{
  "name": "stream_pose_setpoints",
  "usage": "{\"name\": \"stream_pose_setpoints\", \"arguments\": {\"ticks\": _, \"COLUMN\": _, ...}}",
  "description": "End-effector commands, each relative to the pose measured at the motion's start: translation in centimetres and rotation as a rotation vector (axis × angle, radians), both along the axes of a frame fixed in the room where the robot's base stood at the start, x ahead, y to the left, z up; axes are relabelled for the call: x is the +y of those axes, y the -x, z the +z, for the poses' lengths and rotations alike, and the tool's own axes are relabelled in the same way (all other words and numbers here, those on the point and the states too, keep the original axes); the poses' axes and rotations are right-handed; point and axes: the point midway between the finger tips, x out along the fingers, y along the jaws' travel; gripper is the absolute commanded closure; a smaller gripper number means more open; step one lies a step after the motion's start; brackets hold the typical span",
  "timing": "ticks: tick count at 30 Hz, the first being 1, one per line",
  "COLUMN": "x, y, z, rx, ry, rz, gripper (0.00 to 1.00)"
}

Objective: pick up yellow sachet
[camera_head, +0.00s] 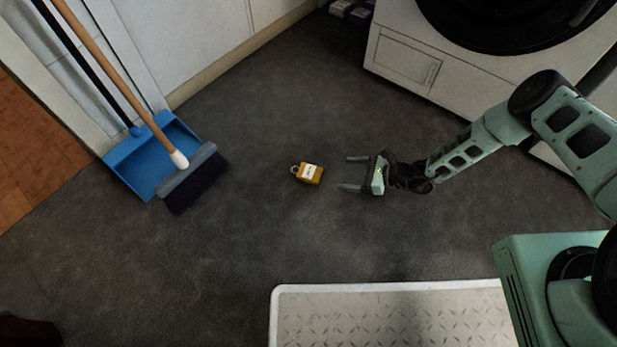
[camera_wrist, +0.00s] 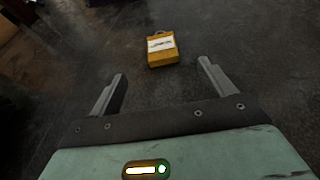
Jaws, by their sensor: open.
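The yellow sachet (camera_head: 308,174) lies on the dark grey floor near the middle of the head view. It looks like a small yellow block with a white label and a ring or loop at one end. My gripper (camera_head: 354,173) is to its right, open and empty, with both fingers pointing left toward it. In the wrist view the sachet (camera_wrist: 162,50) is beyond the fingertips and roughly between their lines. My gripper (camera_wrist: 160,68) is apart from it there, with bare floor between them.
A blue dustpan (camera_head: 134,172) and a broom (camera_head: 190,178) stand at the left by the wall. A white machine (camera_head: 410,60) is at the upper right. A pale textured mat (camera_head: 390,315) with a raised white rim lies at the bottom. Floor around the sachet is clear.

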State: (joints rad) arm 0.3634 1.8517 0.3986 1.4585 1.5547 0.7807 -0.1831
Motion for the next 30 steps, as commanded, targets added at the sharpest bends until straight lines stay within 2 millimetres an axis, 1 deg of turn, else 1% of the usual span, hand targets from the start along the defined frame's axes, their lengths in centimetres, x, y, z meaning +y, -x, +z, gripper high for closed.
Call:
{"name": "stream_pose_setpoints", "arguments": {"ticks": 1, "x": 1.0, "y": -0.2, "z": -0.7, "rx": -0.001, "ry": -0.001, "rz": 0.005, "gripper": 0.18}}
{"name": "stream_pose_setpoints", "arguments": {"ticks": 3, "x": 2.2, "y": -0.7, "z": -1.4, "rx": -0.003, "ry": 0.0, "rz": 0.007, "gripper": 0.18}}
{"name": "stream_pose_setpoints", "arguments": {"ticks": 9, "x": 6.0, "y": -1.9, "z": -3.1, "rx": -0.004, "ry": 0.001, "rz": 0.008, "gripper": 0.18}}
{"name": "stream_pose_setpoints", "arguments": {"ticks": 12, "x": 7.6, "y": -2.4, "z": -3.7, "rx": -0.003, "ry": 0.0, "rz": 0.008, "gripper": 0.18}}
{"name": "stream_pose_setpoints", "arguments": {"ticks": 15, "x": 8.8, "y": -2.8, "z": -4.1, "rx": -0.003, "ry": 0.0, "rz": 0.007, "gripper": 0.18}}
{"name": "stream_pose_setpoints", "arguments": {"ticks": 18, "x": 9.4, "y": -3.1, "z": -4.2, "rx": -0.003, "ry": 0.001, "rz": 0.006, "gripper": 0.18}}
{"name": "stream_pose_setpoints", "arguments": {"ticks": 23, "x": 9.9, "y": -3.2, "z": -4.3, "rx": -0.002, "ry": 0.001, "rz": 0.004, "gripper": 0.18}}
{"name": "stream_pose_setpoints", "arguments": {"ticks": 26, "x": 10.4, "y": -3.4, "z": -4.8, "rx": -0.003, "ry": 0.001, "rz": 0.006, "gripper": 0.18}}
{"name": "stream_pose_setpoints", "arguments": {"ticks": 30, "x": 11.6, "y": -3.9, "z": -5.7, "rx": -0.003, "ry": 0.001, "rz": 0.007, "gripper": 0.18}}
